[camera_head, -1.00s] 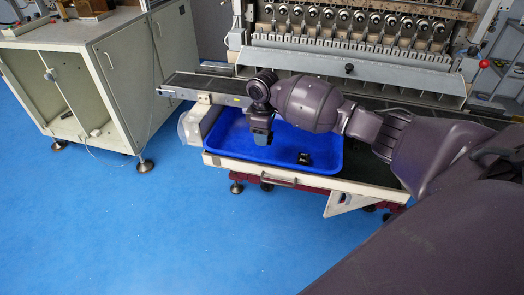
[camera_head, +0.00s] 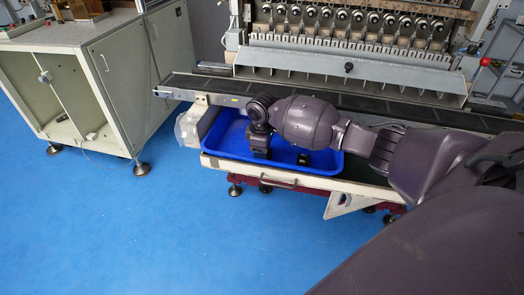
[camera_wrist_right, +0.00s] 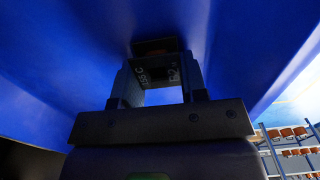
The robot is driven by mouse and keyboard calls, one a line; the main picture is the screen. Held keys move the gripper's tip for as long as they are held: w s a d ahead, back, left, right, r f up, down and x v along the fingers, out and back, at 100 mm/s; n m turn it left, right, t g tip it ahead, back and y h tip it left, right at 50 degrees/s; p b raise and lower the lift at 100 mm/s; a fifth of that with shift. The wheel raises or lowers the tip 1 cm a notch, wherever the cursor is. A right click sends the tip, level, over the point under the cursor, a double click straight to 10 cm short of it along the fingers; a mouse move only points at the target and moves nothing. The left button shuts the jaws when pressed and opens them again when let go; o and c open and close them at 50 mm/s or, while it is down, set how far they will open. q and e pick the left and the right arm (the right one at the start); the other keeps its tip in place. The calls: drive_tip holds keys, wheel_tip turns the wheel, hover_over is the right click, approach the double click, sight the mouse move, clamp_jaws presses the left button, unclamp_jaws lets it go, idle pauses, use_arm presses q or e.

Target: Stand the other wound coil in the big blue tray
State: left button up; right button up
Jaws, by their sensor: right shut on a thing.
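The big blue tray (camera_head: 222,142) sits in the frame in front of the machine. One small dark coil (camera_head: 303,159) stands in the tray towards its front right. My right gripper (camera_head: 260,153) points down into the left part of the tray, left of that coil. My left gripper is not in view.
A dark conveyor (camera_head: 210,84) runs behind the tray, below the winding machine (camera_head: 350,45). A pale cabinet (camera_head: 125,75) stands at the left. The tray floor between the gripper and the standing coil has a small gap. Blue floor (camera_head: 150,230) lies open in front.

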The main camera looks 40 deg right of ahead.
drive_tip(key=o, duration=0.8)
drive_tip(key=shift+f, duration=0.1)
drive_tip(key=shift+o, duration=0.5)
use_arm(q)
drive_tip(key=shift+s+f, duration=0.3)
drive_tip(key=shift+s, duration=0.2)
drive_tip(key=p, duration=0.1)
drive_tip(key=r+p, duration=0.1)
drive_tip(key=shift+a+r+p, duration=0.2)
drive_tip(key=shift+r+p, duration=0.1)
use_arm(e)
wheel_tip(320, 180, up, 12)
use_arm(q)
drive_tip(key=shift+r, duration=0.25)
